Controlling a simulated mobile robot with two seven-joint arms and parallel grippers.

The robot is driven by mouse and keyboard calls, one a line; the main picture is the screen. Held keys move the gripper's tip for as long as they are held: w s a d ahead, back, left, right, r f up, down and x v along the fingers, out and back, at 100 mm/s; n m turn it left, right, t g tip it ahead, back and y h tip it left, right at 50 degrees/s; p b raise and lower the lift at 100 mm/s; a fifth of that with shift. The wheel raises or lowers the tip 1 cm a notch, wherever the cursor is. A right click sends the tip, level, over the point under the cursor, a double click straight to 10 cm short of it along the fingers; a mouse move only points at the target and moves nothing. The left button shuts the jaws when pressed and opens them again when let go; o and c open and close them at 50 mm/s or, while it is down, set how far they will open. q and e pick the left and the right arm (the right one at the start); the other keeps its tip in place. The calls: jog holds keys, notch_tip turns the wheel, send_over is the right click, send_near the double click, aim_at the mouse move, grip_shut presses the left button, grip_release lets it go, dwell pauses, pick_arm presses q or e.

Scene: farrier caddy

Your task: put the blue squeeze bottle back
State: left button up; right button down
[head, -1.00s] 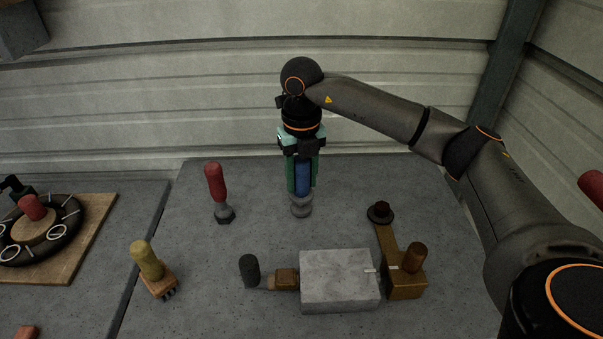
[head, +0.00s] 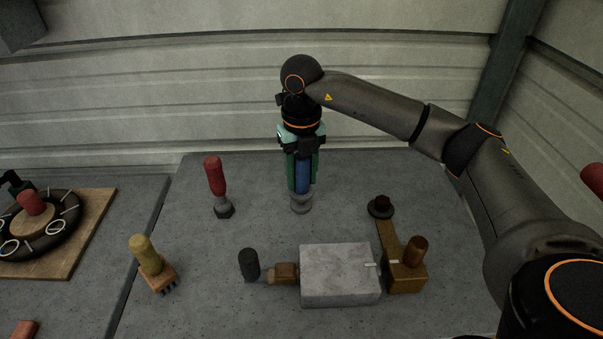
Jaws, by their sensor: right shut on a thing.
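The blue squeeze bottle (head: 303,178) is upright between the green fingers of my right gripper (head: 302,174), near the back of the grey table. The gripper points straight down and is shut on the bottle. A round grey base (head: 301,204) shows directly below the bottle; I cannot tell whether it is part of the bottle or a separate holder. The fingers hide the bottle's sides and top. My left gripper is not in view.
A red-handled tool (head: 216,184) stands left of the gripper. In front are a grey block (head: 339,274), a dark-handled brush (head: 250,265), a yellow-handled brush (head: 148,259) and a brown wooden piece (head: 405,273). A wooden board with a black ring (head: 70,249) lies at far left.

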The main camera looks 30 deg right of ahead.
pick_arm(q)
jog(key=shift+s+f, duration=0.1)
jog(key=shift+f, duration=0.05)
pick_arm(e)
jog(key=shift+f, duration=0.1)
jog(key=shift+c, duration=1.7)
grip_release()
notch_tip(320, 180, up, 11)
jog(key=shift+r+p, duration=0.15)
jog(key=shift+p, duration=0.4)
jog(key=shift+r, duration=0.55)
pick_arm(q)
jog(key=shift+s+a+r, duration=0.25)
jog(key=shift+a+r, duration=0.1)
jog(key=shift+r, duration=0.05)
